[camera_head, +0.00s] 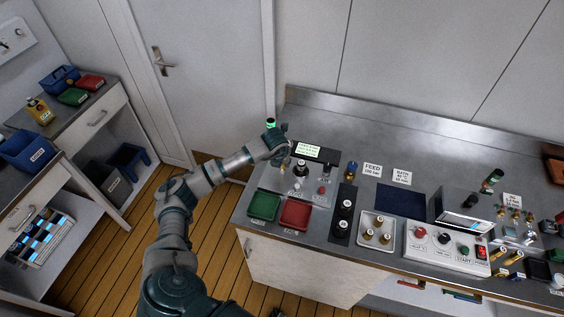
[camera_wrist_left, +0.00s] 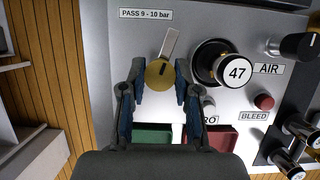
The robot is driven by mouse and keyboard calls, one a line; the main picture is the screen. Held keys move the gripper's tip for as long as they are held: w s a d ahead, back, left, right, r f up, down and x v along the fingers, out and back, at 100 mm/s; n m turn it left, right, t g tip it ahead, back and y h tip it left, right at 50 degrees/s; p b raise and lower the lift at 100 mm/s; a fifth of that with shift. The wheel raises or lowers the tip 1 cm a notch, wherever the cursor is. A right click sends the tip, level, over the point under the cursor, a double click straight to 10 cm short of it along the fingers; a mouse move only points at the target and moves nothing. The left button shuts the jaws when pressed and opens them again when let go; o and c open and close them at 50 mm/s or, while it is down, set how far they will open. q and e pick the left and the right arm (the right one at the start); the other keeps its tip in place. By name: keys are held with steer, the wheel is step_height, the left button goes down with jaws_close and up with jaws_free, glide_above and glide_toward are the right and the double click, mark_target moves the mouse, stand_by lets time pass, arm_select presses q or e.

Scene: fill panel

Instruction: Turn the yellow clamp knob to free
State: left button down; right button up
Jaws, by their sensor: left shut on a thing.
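The yellow clamp knob (camera_wrist_left: 159,74) shows in the left wrist view as a round disc with a short dark mark near upright. A pale flat bar (camera_wrist_left: 169,43) extends above it, leaning right. My left gripper (camera_wrist_left: 159,80) has its two blue-padded fingers on either side of the knob and is shut on it. In the head view my left gripper (camera_head: 282,149) is at the left end of the steel bench, and the arm hides much of the knob.
Green (camera_head: 264,206) and red (camera_head: 296,214) trays lie in front. The bench (camera_head: 360,140) has clear room at the back.

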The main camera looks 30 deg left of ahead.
arm_select(q)
steer(key=shift+w+a+r, duration=0.15)
steer(key=shift+r, duration=0.15)
steer(key=c, duration=1)
jaws_free()
steer(key=shift+o, duration=0.9)
steer(key=shift+f, duration=0.25)
steer(key=v, duration=1.2)
steer(key=shift+f, duration=0.15)
